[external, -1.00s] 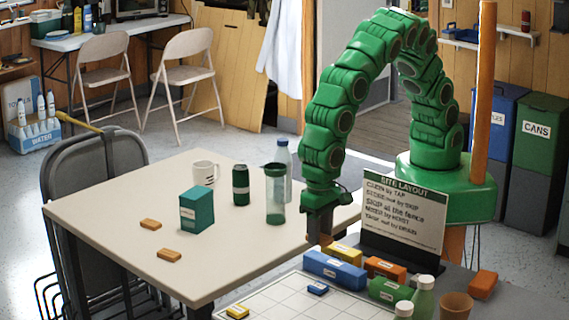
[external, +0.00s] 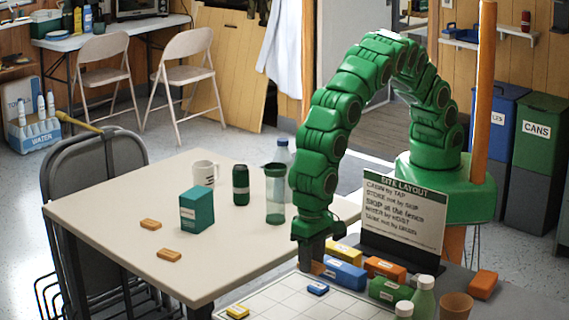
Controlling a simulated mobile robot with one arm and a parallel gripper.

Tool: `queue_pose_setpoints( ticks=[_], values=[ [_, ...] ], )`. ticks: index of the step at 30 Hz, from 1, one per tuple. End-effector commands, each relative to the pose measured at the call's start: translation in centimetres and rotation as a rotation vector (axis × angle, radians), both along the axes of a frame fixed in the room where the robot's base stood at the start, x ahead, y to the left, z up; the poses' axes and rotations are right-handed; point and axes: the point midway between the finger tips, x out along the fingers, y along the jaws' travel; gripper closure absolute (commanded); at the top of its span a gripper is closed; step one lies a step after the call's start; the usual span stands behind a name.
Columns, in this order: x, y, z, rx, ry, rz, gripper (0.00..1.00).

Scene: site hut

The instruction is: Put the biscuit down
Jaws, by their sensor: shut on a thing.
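My gripper (external: 311,262) points down, shut on a small orange-brown biscuit (external: 317,268), of which only a little shows at the fingertips. It is low at the back edge of the white gridded board (external: 270,303), just left of a blue block (external: 338,273). I cannot tell whether the biscuit touches the surface. Two similar orange-brown pieces (external: 150,224) (external: 168,255) lie on the beige table (external: 110,215) at the left.
Yellow, orange and green blocks (external: 388,290) crowd the right, before the site layout sign (external: 404,215). Small blue (external: 318,288) and yellow (external: 238,311) pieces lie on the board. A teal box (external: 197,210), mug, can and bottles stand on the beige table. Much of the board is clear.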

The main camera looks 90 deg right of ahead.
Motion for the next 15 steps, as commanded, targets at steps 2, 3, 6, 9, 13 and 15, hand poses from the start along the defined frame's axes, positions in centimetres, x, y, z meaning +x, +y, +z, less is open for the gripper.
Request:
queue_pose_setpoints(
  ticks=[2,3,6,9,13,15],
  values=[
    [0.5,0.5,-0.6,-0.001,0.001,0.0,0.91],
    [0.7,0.8,-0.8,-0.002,0.002,-0.001,0.91],
    [1.3,1.6,-1.3,0.0,0.001,0.0,0.91],
    [1.7,2.0,-2.3,-0.002,0.002,0.001,0.91],
    [2.3,2.7,-3.5,-0.004,0.004,0.0,0.91],
    [2.6,3.1,-4.0,-0.002,0.004,0.0,0.91]
  ],
)
